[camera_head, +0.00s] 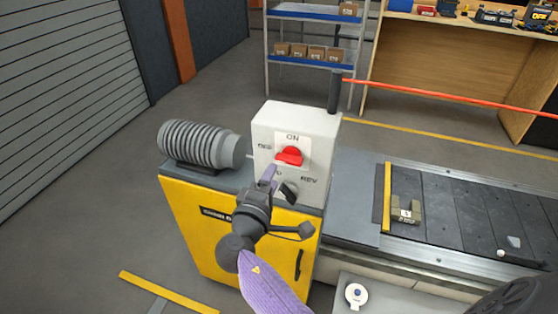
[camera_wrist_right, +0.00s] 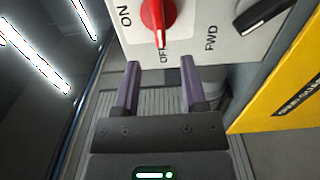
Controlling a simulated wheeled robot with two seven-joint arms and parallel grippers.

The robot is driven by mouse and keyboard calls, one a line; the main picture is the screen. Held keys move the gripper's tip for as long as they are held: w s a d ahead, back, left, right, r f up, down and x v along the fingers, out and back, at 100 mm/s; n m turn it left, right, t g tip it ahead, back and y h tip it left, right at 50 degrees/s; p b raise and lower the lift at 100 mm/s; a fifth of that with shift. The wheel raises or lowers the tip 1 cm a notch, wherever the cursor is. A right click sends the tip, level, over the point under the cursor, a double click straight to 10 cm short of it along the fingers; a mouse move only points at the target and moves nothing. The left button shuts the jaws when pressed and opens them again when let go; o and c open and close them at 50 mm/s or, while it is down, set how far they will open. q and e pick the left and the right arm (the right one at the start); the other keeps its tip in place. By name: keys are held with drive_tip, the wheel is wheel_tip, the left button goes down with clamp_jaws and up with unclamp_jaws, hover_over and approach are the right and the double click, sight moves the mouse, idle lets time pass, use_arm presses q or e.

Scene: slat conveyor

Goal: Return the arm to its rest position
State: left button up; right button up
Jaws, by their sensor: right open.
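My right gripper (camera_head: 269,174) is in front of the white control box (camera_head: 267,122), near its lower left face. In the wrist view its two purple fingers (camera_wrist_right: 160,77) are apart with nothing between them. The red knob (camera_head: 289,156) is on the box, and the wrist view shows this knob (camera_wrist_right: 157,17) with its white mark toward OFF. The black knob (camera_head: 289,190) is below it, partly behind the gripper; its marked end (camera_wrist_right: 241,31) faces the FWD label. My fingers appear clear of both knobs. My left gripper does not show.
The box stands on a yellow cabinet (camera_head: 197,224) beside a ribbed grey motor (camera_head: 194,143). The slat conveyor (camera_head: 450,200) runs right and carries a bracket-like part (camera_head: 407,211). A white round piece (camera_head: 356,294) lies in front. Floor at left is open.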

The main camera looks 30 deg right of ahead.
drive_tip(key=v, duration=0.3)
drive_tip(key=shift+s+a, duration=0.2)
drive_tip(key=shift+f, duration=0.1)
